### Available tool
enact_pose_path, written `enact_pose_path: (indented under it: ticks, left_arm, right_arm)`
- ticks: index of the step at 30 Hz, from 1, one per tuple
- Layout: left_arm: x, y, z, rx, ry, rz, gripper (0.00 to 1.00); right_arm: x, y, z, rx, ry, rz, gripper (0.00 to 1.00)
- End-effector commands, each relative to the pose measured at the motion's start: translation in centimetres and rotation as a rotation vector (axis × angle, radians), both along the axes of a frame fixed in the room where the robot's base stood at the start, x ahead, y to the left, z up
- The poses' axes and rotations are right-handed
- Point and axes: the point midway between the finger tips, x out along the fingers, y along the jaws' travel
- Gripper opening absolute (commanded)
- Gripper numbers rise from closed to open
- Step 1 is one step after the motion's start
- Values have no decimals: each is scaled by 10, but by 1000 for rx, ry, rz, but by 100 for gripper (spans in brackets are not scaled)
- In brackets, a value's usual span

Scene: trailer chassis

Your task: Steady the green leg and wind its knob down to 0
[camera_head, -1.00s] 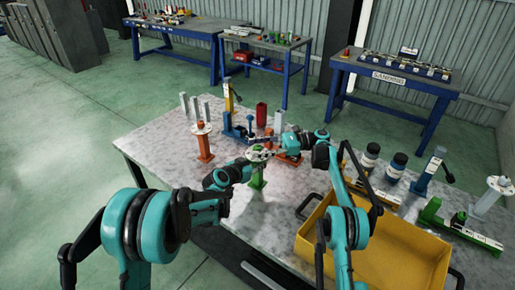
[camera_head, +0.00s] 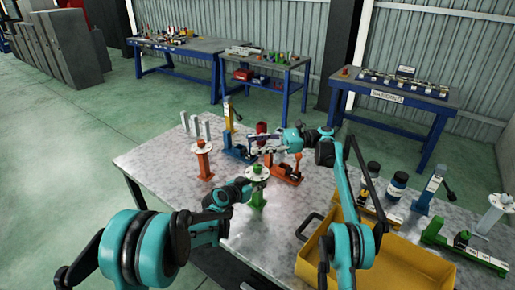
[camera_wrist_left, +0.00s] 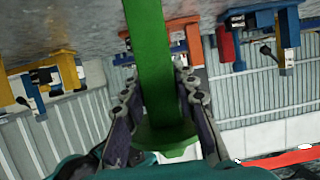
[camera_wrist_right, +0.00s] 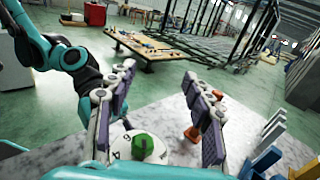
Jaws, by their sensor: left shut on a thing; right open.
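The green leg (camera_head: 257,199) stands upright on the table, topped by a white dial plate with a green knob (camera_head: 257,170). My left gripper (camera_head: 248,188) is shut on the leg's post below the dial; the left wrist view shows the green post (camera_wrist_left: 152,70) between its fingers. My right gripper (camera_head: 257,147) is open and empty above the dial. The right wrist view shows the knob (camera_wrist_right: 142,147) and part of the numbered dial (camera_wrist_right: 122,152) low between its spread fingers (camera_wrist_right: 160,75). I cannot read the knob's setting.
An orange leg (camera_head: 203,163) with a similar dial stands to the left. An orange-red clamp-like piece (camera_head: 284,174) lies close behind to the right, with a blue one (camera_head: 238,153) farther back. A yellow tray (camera_head: 400,270) sits at front right. The table's front left is clear.

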Motion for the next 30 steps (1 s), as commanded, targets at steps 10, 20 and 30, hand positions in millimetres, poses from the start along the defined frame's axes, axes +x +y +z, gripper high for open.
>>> enact_pose_path:
  ticks: [10,20,30]
  left_arm:
    - [0,0,0,0,0,1,0]
    - [0,0,0,0,0,0,0]
    - [0,0,0,0,0,0,0]
  right_arm:
    - [17,-39,-39,-1,12,-204,51]
    - [-21,-92,-91,1,29,-512,51]
    - [-50,-104,-107,4,36,-628,51]
